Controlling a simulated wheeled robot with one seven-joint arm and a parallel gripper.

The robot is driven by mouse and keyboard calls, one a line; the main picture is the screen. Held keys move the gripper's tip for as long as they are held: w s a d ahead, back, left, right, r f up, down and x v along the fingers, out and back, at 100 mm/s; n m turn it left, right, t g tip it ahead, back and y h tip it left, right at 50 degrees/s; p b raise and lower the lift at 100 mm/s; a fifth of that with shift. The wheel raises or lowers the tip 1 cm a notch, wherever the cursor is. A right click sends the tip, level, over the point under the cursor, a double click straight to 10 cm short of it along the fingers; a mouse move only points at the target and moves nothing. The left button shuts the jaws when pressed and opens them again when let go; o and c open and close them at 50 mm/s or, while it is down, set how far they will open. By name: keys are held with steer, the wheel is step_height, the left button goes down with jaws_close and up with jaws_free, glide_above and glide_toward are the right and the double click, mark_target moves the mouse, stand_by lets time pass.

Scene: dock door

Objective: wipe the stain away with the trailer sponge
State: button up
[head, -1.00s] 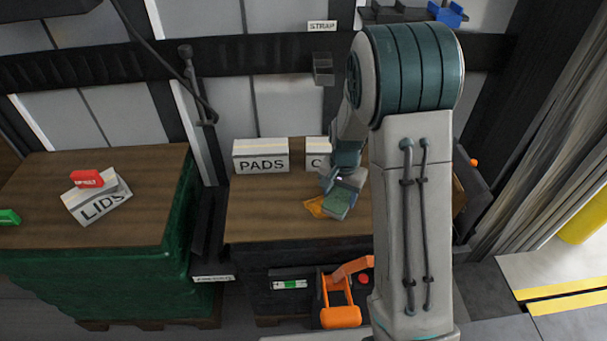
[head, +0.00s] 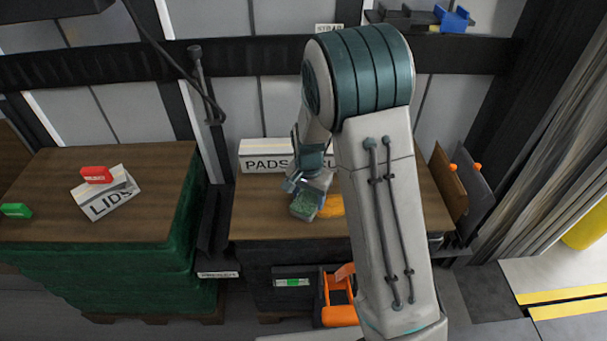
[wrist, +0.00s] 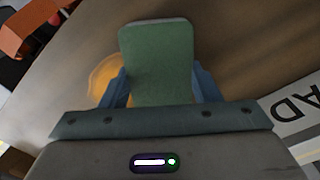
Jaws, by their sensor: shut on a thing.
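My gripper (head: 303,187) is shut on the green sponge (head: 306,206), low at the brown top of the middle stack. In the wrist view the sponge (wrist: 158,62) sticks out between the two blue fingers of my gripper (wrist: 160,85). The orange stain (head: 332,207) lies on the brown top just right of the sponge in the head view. In the wrist view the stain (wrist: 103,76) shows left of the sponge, partly hidden by the sponge and a finger. I cannot tell whether the sponge touches the surface.
A PADS box (head: 264,156) stands behind my gripper, with another box partly hidden by my arm. On the left stack sit a LIDS box (head: 107,198), a red block (head: 97,175) and a green block (head: 16,210). An orange-handled machine (head: 338,315) stands below the front edge.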

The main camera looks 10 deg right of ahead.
mark_target(307, 198)
steer(key=shift+a+r, duration=0.3)
steer(key=shift+a, duration=0.05)
step_height(307, 198, up, 3)
steer(key=shift+d+r+p, duration=0.15)
steer(key=shift+p, duration=1)
steer(key=shift+r+p, duration=1.6)
steer(key=shift+r, duration=0.6)
steer(key=shift+s, duration=0.1)
